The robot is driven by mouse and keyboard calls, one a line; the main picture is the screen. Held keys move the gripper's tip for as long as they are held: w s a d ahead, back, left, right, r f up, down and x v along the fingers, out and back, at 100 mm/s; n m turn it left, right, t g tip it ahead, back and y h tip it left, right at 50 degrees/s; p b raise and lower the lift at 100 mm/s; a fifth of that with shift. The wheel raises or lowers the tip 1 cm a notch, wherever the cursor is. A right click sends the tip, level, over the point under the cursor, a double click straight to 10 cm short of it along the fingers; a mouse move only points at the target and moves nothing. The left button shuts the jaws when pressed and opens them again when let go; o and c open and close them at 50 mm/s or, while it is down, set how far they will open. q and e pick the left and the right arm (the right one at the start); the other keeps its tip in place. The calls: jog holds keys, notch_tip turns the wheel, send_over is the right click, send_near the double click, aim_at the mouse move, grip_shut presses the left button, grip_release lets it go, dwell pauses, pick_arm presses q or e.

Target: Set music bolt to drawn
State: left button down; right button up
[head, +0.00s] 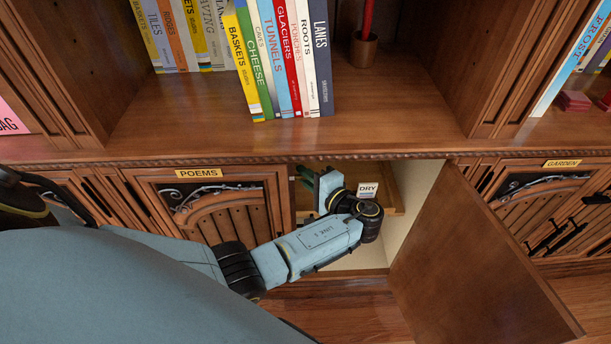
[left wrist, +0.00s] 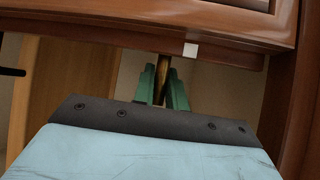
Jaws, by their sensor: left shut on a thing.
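My left gripper (head: 305,175) reaches into an open cabinet compartment (head: 358,257) between the POEMS and GARDEN fronts. In the left wrist view its green fingers (left wrist: 162,88) are shut on a thin brownish upright bar (left wrist: 162,75) just below a wooden rail. The bar looks like the bolt, but no MUSIC label is readable, and the fingers hide much of it. In the head view my gripper and wrist hide the bar. My right gripper is not in view.
The cabinet door (head: 475,265) stands open to the right of my arm. A DRY card (head: 367,190) is inside the compartment. The POEMS door (head: 205,205) is closed at left. Books (head: 285,60) and a red candle (head: 366,25) in a holder stand on the shelf above.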

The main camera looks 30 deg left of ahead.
pick_arm(q)
jog(key=shift+s+f, duration=0.1)
jog(key=shift+f, duration=0.25)
jog(key=c, duration=1.4)
grip_release()
jog(key=shift+c, duration=0.2)
jog(key=shift+r, duration=0.1)
jog(key=shift+d, duration=0.1)
